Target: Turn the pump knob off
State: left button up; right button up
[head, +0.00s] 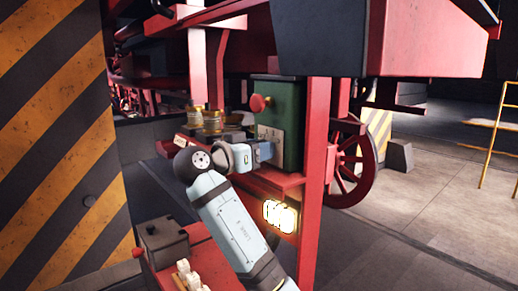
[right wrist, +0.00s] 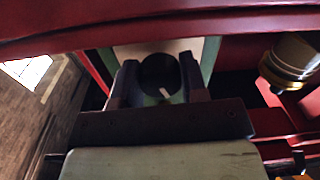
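The pump is a green box (head: 286,108) on a red frame, with a red round button (head: 259,103) on its left side and a pale plate below it. In the right wrist view the pump knob (right wrist: 158,72) is dark and round with a small white mark, set on a pale plate (right wrist: 128,53). My right gripper (head: 268,151) is at the lower front of the green box. In the right wrist view its two dark fingers (right wrist: 161,80) lie against both sides of the knob. The knob is hidden in the head view. My left gripper is out of view.
A red beam (right wrist: 200,22) runs close above the gripper. Brass fittings (head: 212,120) stand left of the box. A lit lamp (head: 279,216) is below it, and a red spoked wheel (head: 352,165) is behind. A striped pillar (head: 60,140) fills the left. Open floor lies right.

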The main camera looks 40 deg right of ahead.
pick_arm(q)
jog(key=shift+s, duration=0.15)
pick_arm(e)
jog(key=shift+c, duration=0.3)
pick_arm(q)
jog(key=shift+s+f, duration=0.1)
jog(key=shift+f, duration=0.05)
pick_arm(e)
jog(key=shift+n, duration=0.4)
jog(key=shift+n+b, duration=0.3)
jog(key=shift+b, duration=0.1)
jog(key=shift+n, duration=1.1)
jog(key=n, duration=0.2)
jog(key=shift+r+n, duration=0.1)
jog(key=shift+n, duration=0.3)
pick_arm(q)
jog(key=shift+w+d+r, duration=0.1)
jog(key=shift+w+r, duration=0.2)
pick_arm(e)
jog(key=shift+n, duration=0.8)
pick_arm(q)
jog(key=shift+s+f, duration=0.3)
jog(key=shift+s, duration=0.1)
pick_arm(e)
jog(key=o, duration=0.9)
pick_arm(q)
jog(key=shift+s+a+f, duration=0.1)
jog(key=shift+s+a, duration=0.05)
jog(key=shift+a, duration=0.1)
